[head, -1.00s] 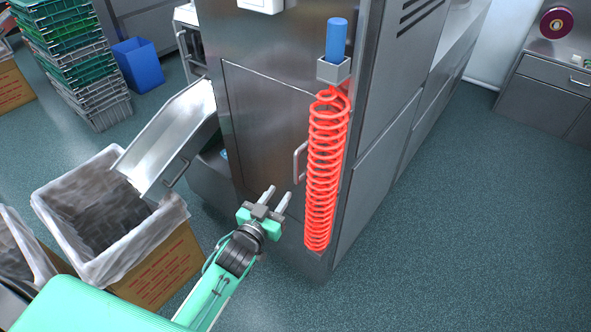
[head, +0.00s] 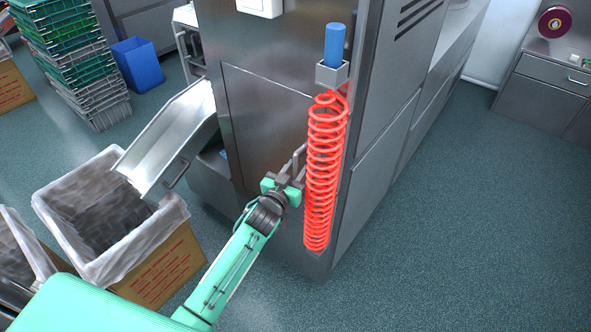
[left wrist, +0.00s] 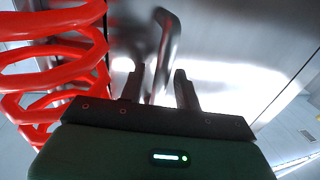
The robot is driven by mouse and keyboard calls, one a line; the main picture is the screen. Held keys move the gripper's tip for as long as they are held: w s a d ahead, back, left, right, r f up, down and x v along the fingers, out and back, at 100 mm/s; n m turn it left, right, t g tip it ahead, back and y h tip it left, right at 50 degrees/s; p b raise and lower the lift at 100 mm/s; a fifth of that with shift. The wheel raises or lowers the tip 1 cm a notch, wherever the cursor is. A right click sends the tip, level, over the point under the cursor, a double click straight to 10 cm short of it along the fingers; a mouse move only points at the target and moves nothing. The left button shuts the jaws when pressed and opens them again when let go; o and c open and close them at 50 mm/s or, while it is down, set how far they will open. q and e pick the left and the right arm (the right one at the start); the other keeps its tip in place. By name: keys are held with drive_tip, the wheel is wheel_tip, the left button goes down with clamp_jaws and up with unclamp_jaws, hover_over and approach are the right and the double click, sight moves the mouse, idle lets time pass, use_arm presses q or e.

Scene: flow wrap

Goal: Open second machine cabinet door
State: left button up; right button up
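The machine's cabinet door (head: 262,115) is a grey metal panel on the front of the steel machine, and it looks closed. Its bar handle (head: 300,155) stands near the door's right edge. My left gripper (head: 290,173) is at the handle's lower part. In the left wrist view the handle (left wrist: 166,45) runs down to between the two spread fingers (left wrist: 160,88). The fingers look apart, with room beside the bar. Whether either finger touches it is hard to tell. My right gripper is not in view.
A red coiled hose (head: 325,175) hangs just right of the handle, close to my left gripper; it also fills the left of the wrist view (left wrist: 60,50). A metal chute (head: 170,135) and a lined carton (head: 165,270) stand at the left. The floor at right is clear.

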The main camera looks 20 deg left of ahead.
use_arm(q)
clamp_jaws()
drive_tip(key=shift+s, duration=0.1)
